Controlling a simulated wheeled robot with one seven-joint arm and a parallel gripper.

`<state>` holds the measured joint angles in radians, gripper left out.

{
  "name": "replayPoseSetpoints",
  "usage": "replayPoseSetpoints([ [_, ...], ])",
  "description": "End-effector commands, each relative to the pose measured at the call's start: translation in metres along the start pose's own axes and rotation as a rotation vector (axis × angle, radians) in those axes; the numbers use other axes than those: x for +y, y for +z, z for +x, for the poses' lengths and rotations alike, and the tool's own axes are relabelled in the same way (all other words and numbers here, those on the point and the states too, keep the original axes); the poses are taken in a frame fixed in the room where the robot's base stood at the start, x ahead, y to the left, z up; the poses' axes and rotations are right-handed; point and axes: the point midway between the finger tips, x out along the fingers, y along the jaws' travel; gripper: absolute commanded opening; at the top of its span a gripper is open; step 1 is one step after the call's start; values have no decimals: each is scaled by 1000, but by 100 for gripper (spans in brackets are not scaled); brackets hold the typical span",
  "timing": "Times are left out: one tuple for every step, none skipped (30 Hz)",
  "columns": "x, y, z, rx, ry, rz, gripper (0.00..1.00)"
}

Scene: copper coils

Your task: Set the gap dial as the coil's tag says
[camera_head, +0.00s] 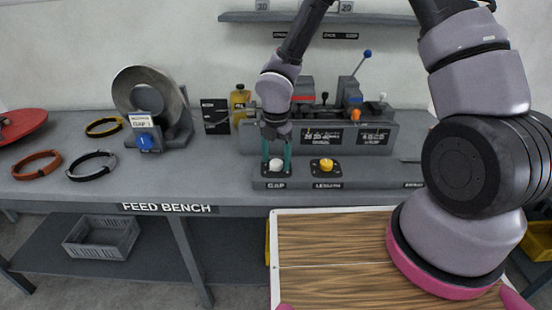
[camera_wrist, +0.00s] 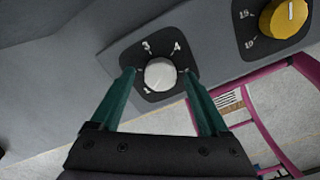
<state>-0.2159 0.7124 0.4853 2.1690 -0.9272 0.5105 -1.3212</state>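The gap dial is a white round knob (camera_head: 276,165) on a dark plate labelled GAP. In the wrist view the white knob (camera_wrist: 160,74) has a 3 and a 4 above it and what looks like a 1 at lower left; its pointer setting is unclear. My gripper (camera_head: 277,157) points down over it, its teal fingers on either side. In the wrist view a small gap shows between each finger and the knob, so it is open. The metal coil (camera_head: 150,93) stands on the left, with a white and blue tag (camera_head: 142,122) reading GAP and probably 1.
A yellow length dial (camera_head: 326,164) sits close to the right of the gap dial. Behind stands a grey machine (camera_head: 318,138) with levers. Black, orange and yellow rings lie on the bench's left. A grey crate (camera_head: 102,238) is on the lower shelf.

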Motion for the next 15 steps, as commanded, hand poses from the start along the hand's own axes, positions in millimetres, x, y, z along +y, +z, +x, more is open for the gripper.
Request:
replayPoseSetpoints([
  [0, 0, 0, 0, -1, 0, 79],
  [0, 0, 0, 0, -1, 0, 79],
  [0, 0, 0, 1, -1, 0, 79],
  [0, 0, 0, 1, -1, 0, 79],
  [0, 0, 0, 1, -1, 1, 79],
  [0, 0, -1, 0, 0, 1, 79],
  [0, 0, -3, 0, 0, 1, 79],
  [0, 0, -5, 0, 1, 1, 79],
  [0, 0, -10, 0, 2, 1, 79],
  [0, 0, -14, -1, 2, 2, 79],
  [0, 1, -18, -1, 2, 2, 79],
  [0, 1, -26, -1, 4, 4, 79],
  [0, 1, -32, -2, 3, 3, 79],
  [1, 1, -38, -2, 4, 3, 79],
  [0, 1, -47, -2, 3, 4, 79],
])
